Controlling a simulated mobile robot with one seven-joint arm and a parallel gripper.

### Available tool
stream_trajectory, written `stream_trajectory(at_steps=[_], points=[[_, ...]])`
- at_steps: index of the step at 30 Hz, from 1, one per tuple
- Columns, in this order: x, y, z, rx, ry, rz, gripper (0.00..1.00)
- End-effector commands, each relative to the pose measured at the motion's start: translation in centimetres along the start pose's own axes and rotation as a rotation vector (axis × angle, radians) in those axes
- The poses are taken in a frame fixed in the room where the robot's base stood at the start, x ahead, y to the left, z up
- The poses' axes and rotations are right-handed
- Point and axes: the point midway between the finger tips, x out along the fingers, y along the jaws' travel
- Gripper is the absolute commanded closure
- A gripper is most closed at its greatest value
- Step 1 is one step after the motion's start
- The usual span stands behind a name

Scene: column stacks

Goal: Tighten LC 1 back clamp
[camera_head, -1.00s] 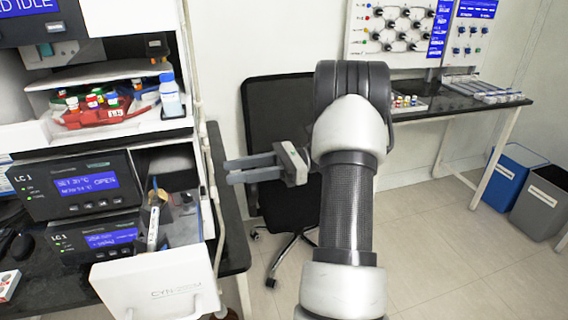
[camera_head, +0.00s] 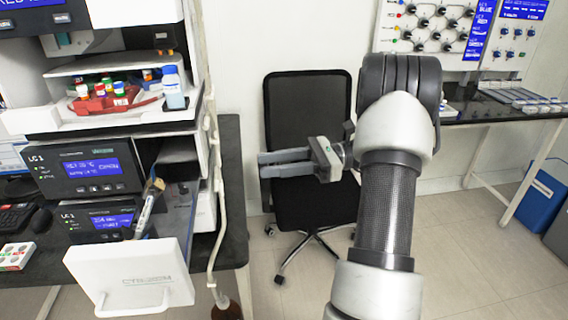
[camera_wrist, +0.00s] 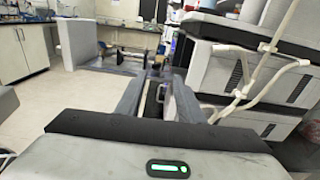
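The LC 1 stack stands at the left in the head view, with an upper LC 1 module (camera_head: 84,167) and a lower LC 1 module (camera_head: 101,217). A white-fronted drawer (camera_head: 130,277) is pulled out beside them. A column-like rod (camera_head: 147,208) stands tilted in the open drawer. I cannot make out the back clamp itself. My gripper (camera_head: 261,165) is to the right of the stack, in front of the chair, pointing left, with its fingers apart and nothing between them. The wrist view also shows the two parted fingers (camera_wrist: 160,98).
A black office chair (camera_head: 308,130) stands behind my gripper. A red tray (camera_head: 104,104) with small vials and a blue-capped bottle (camera_head: 173,88) sit on the stack's shelf. A pale tube (camera_head: 215,200) hangs along the stack's right side. A bench (camera_head: 500,115) is at the right.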

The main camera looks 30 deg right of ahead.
Motion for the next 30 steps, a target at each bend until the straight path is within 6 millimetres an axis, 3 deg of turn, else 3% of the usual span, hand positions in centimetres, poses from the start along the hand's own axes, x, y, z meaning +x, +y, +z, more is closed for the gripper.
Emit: stream_trajectory(at_steps=[12, 15, 20, 23, 25, 27, 30], points=[[0.1, 0.1, 0.0, -0.003, 0.004, 0.003, 0.66], [0.1, 0.1, 0.0, -0.003, 0.004, 0.003, 0.78], [0.4, 0.1, 0.1, -0.003, 0.01, 0.009, 0.78], [2.7, 0.9, 0.8, -0.003, 0.082, 0.075, 0.78], [5.8, 2.3, 1.5, -0.012, 0.202, 0.175, 0.78], [9.3, 4.5, 2.1, -0.047, 0.378, 0.31, 0.78], [13.0, 7.7, 3.1, -0.184, 0.681, 0.515, 0.78]])
